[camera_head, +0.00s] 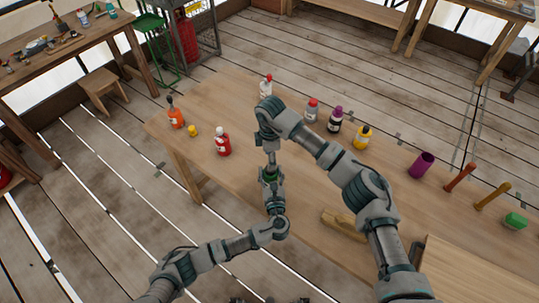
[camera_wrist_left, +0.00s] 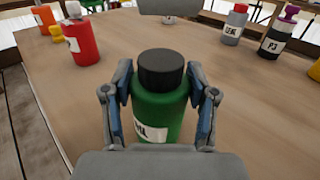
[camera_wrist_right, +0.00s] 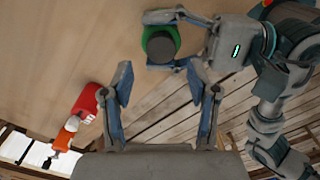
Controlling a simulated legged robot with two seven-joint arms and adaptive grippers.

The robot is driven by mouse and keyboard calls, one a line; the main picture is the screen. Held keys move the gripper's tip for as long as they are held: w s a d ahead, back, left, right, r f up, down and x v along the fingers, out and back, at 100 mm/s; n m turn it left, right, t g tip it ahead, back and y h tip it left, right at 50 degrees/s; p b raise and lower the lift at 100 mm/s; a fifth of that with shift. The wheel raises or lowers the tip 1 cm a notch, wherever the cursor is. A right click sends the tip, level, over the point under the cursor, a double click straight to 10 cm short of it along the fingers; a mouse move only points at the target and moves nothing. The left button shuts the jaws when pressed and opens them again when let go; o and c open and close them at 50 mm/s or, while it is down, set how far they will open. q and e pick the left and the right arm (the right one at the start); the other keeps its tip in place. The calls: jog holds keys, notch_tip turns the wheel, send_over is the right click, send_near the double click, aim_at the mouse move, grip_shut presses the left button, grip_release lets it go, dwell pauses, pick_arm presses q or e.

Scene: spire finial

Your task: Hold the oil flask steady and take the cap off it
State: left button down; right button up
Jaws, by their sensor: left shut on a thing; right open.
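The oil flask (camera_wrist_left: 150,112) is a green bottle with a black cap (camera_wrist_left: 161,70) on top and a partly hidden white label. It stands upright in the left wrist view, and its cap shows from above in the right wrist view (camera_wrist_right: 161,46). My left gripper (camera_wrist_left: 159,92) is shut on the flask body, one finger on each side, below the cap. My right gripper (camera_wrist_right: 160,84) is open and empty, pointing down near the flask, apart from the cap. In the head view my arms hide most of the flask (camera_head: 268,172).
A red bottle (camera_head: 223,146), an orange bottle (camera_head: 176,119) and a small yellow piece (camera_head: 193,131) stand on the left of the table. Grey (camera_head: 311,112), dark purple-capped (camera_head: 335,123) and yellow (camera_head: 361,139) bottles stand right. A wooden block (camera_head: 343,224) lies near the front.

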notch_tip(320, 180, down, 6)
jog(key=shift+r, duration=0.1)
grip_shut()
jog(key=n, duration=0.3)
jog(key=shift+w, duration=0.1)
dwell(0.3)
jog(key=shift+o, duration=0.4)
grip_release()
